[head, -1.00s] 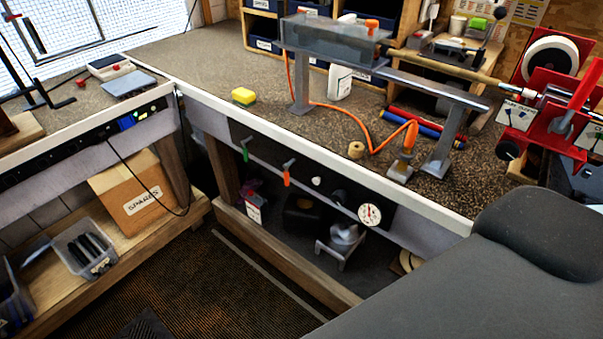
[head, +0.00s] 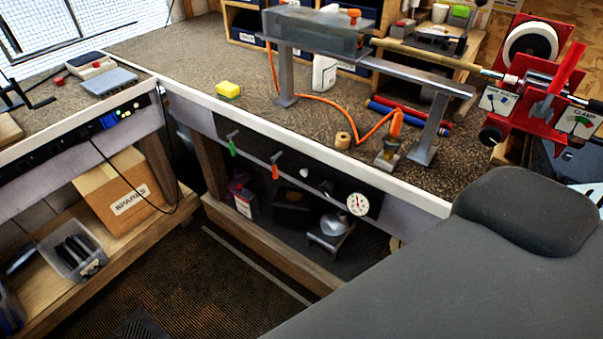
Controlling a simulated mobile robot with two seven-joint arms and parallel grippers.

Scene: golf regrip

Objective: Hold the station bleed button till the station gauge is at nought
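The station gauge (head: 357,204), a small round white dial with red on its face, sits at the right end of a dark panel (head: 257,150) under the front edge of the bench. Its reading is too small to tell. Left of it on the panel are a dark round knob (head: 327,187) and a small white round button (head: 305,174), which may be the bleed button; I see no readable label. Further left hang a lever with an orange handle (head: 275,170) and one with a green handle (head: 232,147).
The bench top (head: 185,55) carries a yellow sponge (head: 228,90), a tape roll (head: 342,140) and an orange hose (head: 320,100). A red clamp machine (head: 540,100) stands at right. Below are a low wooden shelf rail (head: 265,245) and a cardboard box (head: 125,190).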

